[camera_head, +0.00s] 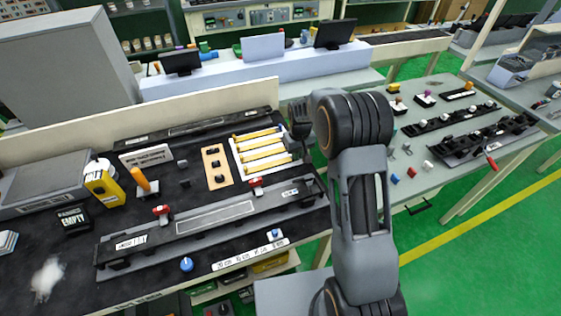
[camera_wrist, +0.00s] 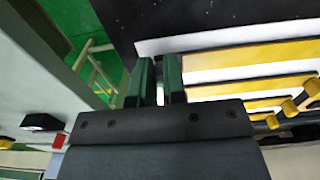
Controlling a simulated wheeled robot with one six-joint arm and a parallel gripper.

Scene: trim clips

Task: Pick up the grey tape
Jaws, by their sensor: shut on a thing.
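My gripper (camera_wrist: 158,82) has its two dark green fingers close together with a narrow gap between them. In the head view my gripper (camera_head: 299,122) is a dark shape at the right end of the black bench, beside the white rack of yellow bars. I cannot pick out the grey tape for sure in either view.
The white rack (camera_head: 237,160) of yellow bars lies just left of my gripper; it also shows in the wrist view (camera_wrist: 205,42). A long grey fixture (camera_head: 215,212) with red clamps lies in front. Green floor (camera_head: 470,240) is open at right.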

